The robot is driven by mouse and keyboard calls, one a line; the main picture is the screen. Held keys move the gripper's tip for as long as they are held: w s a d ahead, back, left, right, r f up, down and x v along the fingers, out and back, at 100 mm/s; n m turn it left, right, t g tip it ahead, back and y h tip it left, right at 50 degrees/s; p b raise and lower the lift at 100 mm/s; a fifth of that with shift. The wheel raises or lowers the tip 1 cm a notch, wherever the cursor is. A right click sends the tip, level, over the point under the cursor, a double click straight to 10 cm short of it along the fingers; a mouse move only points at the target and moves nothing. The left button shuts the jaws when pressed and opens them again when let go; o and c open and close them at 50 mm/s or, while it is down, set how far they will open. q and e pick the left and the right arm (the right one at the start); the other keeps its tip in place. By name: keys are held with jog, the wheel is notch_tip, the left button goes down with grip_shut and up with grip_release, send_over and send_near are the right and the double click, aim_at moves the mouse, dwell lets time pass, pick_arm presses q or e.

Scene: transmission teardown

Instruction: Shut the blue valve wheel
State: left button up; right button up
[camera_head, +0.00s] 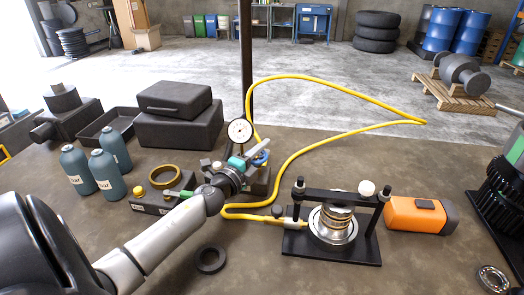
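The blue valve wheel (261,158) sits at the base of the pressure gauge, where the yellow hose meets a dark block. Only part of its blue rim shows; my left gripper hides the rest. My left gripper (252,160) reaches in from the left and is right at the wheel. Whether its fingers touch or grip the wheel is too small to tell. The white dial gauge (239,131) stands just behind the gripper. My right gripper is not in view.
A yellow hose (290,160) loops across the bench to a black press stand (333,255). An orange-and-grey box (415,214) lies to its right. Teal bottles (104,172), dark cases (179,127) and a brass ring (165,176) stand left. The bench front centre is mostly clear beside a black ring (210,260).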

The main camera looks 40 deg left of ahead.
pick_arm(q)
jog(key=s+d+b, duration=0.1)
jog(key=s, duration=1.4)
jog(key=shift+d, duration=0.2)
